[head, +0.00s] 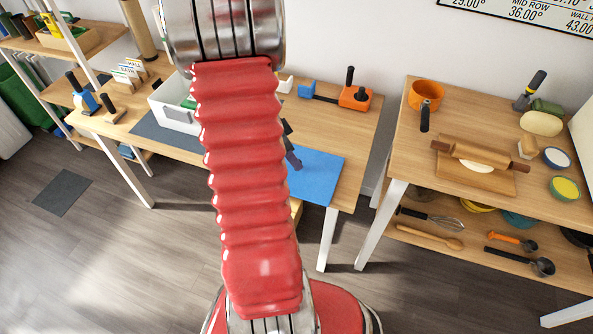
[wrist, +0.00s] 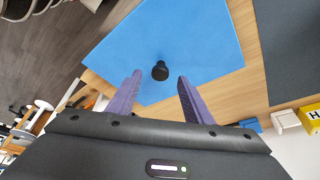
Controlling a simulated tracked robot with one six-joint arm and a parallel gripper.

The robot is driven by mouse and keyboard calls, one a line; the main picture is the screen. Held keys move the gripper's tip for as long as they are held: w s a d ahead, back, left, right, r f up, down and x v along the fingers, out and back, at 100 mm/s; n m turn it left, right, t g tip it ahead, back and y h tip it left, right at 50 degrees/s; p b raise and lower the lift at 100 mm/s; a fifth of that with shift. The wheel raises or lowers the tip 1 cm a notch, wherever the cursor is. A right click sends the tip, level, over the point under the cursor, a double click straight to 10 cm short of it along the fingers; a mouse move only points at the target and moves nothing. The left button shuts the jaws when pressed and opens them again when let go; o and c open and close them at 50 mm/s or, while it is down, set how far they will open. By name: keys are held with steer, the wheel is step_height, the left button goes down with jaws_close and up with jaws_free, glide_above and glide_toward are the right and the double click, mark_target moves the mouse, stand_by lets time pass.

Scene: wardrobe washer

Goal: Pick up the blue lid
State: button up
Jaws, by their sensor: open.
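The blue lid (wrist: 195,40) appears as a flat blue panel with an upright black knob (wrist: 160,70) on it, in the wrist view. In the head view the blue panel (head: 320,178) lies at the front right of the middle table, partly hidden by my arm. My gripper (wrist: 160,77) is open, with its two purple fingers pointing at the panel. The knob shows between the fingertips, with a gap on both sides. I cannot tell how high the fingertips are above the panel. In the head view my arm hides most of the gripper.
A white open box (head: 170,108) stands left of my arm on a dark mat (head: 150,130). A separate right table holds an orange pot (head: 426,95) and a rolling pin (head: 480,155). Floor shows between the tables.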

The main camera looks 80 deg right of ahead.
steer(key=shift+x, duration=1.5)
steer(key=shift+c, duration=0.5)
jaws_close()
